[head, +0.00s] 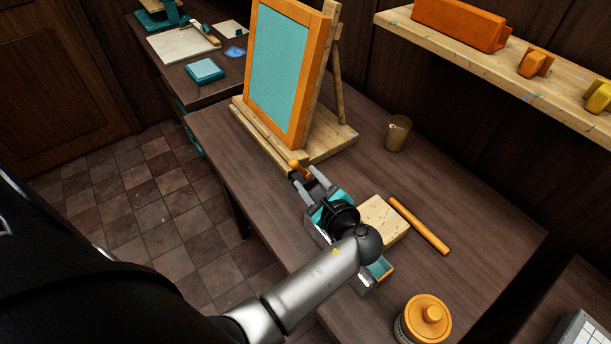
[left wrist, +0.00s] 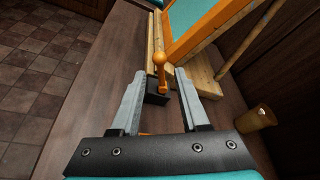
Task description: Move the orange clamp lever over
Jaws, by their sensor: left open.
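The orange clamp lever (head: 300,168) stands at the front corner of the hinged screen's wooden base, with a round knob on top. In the left wrist view the lever (left wrist: 160,75) rises from a dark block (left wrist: 157,95). The screen (head: 280,70) has an orange frame and a teal panel, upright on its base. My left gripper (head: 310,182) is open, its two grey fingers pointing at the lever. In the left wrist view the lever shows between and just beyond the fingertips (left wrist: 158,75); I cannot tell whether they touch it. My right gripper is not in view.
A cup (head: 397,134) stands right of the screen. A pale block (head: 383,219), an orange rod (head: 419,226) and an orange-lidded jar (head: 425,318) lie to the right and front. A shelf (head: 500,65) hangs at upper right. The table's left strip is clear.

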